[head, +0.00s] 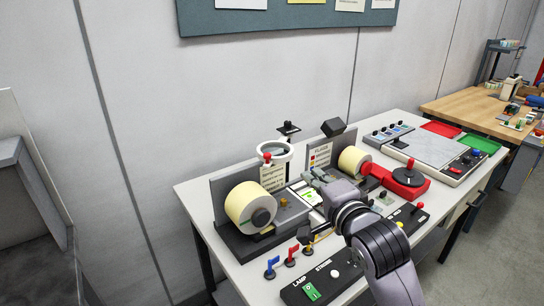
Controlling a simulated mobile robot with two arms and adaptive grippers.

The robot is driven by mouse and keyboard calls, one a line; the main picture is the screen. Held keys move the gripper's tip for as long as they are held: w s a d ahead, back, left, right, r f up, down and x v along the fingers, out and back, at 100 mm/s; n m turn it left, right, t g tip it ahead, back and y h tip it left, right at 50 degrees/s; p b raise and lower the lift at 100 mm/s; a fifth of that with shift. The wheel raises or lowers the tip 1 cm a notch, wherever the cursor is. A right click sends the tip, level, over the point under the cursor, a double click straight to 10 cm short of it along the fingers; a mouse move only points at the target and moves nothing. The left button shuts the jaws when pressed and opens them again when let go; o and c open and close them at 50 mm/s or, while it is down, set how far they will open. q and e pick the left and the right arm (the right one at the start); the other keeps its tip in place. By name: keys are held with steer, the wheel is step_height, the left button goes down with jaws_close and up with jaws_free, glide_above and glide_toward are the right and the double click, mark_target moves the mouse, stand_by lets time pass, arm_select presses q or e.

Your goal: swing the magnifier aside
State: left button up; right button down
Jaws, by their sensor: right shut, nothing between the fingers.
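The magnifier (289,154) looks like a white ring around a lens, with a red knob (267,157) on its front edge. It stands over the middle of the label rewinder, between the two label rolls. My right gripper (317,178) is shut and empty. It is to the right of the magnifier and in front of it, apart from it, above the web path. My wrist hides part of the machine's middle. My left gripper is out of view.
A large cream roll (245,204) is at the left and a smaller roll (352,159) at the right. A red crank unit (405,181) stands to the right.

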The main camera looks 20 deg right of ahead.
steer(key=w+a+f+p, duration=0.2)
steer(key=w+a+p, duration=0.1)
steer(key=w, duration=0.9)
steer(key=shift+w+a+p, duration=0.15)
steer(key=shift+p, duration=0.2)
